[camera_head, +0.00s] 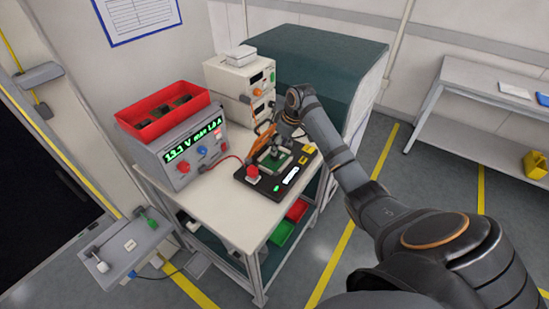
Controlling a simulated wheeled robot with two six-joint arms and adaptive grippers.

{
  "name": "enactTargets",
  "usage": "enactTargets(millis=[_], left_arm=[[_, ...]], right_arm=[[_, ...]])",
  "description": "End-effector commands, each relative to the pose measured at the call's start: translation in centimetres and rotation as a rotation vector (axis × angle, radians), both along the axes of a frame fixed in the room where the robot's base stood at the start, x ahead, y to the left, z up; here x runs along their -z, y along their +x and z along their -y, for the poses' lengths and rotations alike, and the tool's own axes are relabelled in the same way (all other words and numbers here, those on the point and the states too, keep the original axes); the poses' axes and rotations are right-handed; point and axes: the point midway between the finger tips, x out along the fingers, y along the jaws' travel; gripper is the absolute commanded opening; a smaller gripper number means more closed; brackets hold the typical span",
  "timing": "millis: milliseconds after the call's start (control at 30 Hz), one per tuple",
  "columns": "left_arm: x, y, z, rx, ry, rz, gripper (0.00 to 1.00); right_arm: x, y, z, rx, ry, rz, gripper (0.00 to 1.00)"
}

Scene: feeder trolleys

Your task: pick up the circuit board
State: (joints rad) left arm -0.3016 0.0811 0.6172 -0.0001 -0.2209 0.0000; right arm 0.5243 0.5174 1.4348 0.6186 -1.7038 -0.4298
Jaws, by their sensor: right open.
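The green circuit board (266,164) lies on a black test fixture (267,188) with a red button, on the white bench top. Small dark and grey parts show on or over the board, too small to tell apart. My right arm reaches in from the right. My right gripper (274,146) is open and points down just above the board. It hides part of the board's far side, and I cannot tell whether the fingers touch it. My left gripper is out of view.
A power supply (190,157) with a lit green display stands left of the fixture, carrying a red bin (160,113). Stacked instruments (240,78) and a teal cabinet (318,62) stand behind. The bench's front part (225,215) is clear. Red and green bins sit below.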

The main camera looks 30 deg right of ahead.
Motion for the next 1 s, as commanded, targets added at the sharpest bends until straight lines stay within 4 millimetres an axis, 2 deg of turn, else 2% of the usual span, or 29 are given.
enactTargets(millis=[33, 133, 300, 567, 900, 1000], left_arm=[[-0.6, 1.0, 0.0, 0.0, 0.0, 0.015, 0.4], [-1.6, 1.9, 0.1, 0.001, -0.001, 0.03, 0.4], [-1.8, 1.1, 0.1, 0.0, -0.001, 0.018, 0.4], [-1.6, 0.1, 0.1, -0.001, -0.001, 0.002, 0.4], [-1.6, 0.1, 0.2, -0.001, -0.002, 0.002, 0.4], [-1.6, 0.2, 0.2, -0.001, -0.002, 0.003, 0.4]], right_arm=[[0.4, 0.1, -0.2, 0.001, 0.003, -0.004, 0.47], [1.9, 0.6, -0.6, 0.0, 0.005, -0.005, 0.47], [4.3, 1.3, -0.7, 0.001, 0.002, -0.003, 0.47], [4.7, 1.4, -0.7, 0.0, 0.0, -0.001, 0.46], [4.7, 1.4, -0.7, 0.0, 0.0, -0.001, 0.0], [4.7, 1.4, -0.7, 0.0, 0.0, -0.001, 0.0]])
